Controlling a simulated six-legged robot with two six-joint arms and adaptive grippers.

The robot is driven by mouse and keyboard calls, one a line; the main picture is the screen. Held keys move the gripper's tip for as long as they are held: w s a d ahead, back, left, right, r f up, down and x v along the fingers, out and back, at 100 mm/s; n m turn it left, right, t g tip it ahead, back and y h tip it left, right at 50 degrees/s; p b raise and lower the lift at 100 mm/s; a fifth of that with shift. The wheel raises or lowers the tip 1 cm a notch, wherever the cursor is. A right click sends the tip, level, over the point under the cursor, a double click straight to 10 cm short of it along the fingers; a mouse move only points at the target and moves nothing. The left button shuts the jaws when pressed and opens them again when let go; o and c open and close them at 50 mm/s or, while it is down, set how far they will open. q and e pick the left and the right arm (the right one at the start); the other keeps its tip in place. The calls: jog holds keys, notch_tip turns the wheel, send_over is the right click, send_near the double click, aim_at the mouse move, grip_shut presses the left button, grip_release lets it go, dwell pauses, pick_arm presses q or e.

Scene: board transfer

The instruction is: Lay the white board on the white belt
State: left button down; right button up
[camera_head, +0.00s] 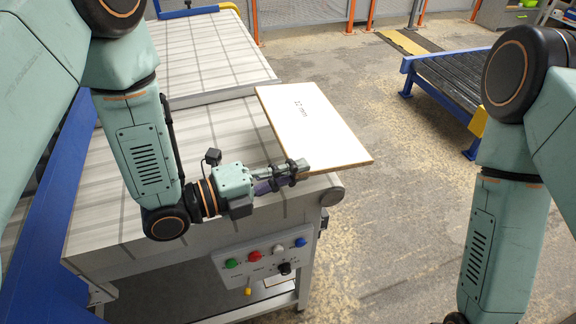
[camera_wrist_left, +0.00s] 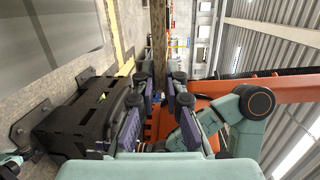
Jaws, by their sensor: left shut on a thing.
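The white board (camera_head: 308,122) is a flat panel with a brown edge and a small dark print. It lies roughly level over the right end of the white belt (camera_head: 215,135), with its right part sticking out past the belt's side. I cannot tell whether it touches the belt. My left gripper (camera_head: 294,170) is shut on the board's near edge, at its near left corner. In the left wrist view, the board's brown edge (camera_wrist_left: 159,35) runs up from between the fingers (camera_wrist_left: 160,95). My right arm shows at the right, but its gripper is out of view.
A control panel with coloured buttons (camera_head: 265,262) is on the belt's near side. A second belt section (camera_head: 210,50) lies behind. A blue-framed roller conveyor (camera_head: 450,80) stands at the upper right. Open concrete floor (camera_head: 400,210) lies right of the board.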

pick_arm(q)
jog(key=shift+d+f, duration=0.2)
jog(key=shift+d, duration=0.05)
jog(key=f+b, duration=0.1)
jog(key=f, duration=0.1)
jog(key=f+b, duration=0.4)
jog(key=shift+a+f, duration=0.2)
jog(key=shift+a, duration=0.05)
jog(key=shift+a+f, duration=0.15)
jog(key=shift+f, duration=0.1)
jog(key=c, duration=1.7)
grip_release()
jog(key=shift+w+a, duration=0.15)
jog(key=o, duration=0.3)
jog(key=shift+o, duration=0.3)
jog(key=shift+o, duration=0.3)
jog(key=shift+f, duration=0.15)
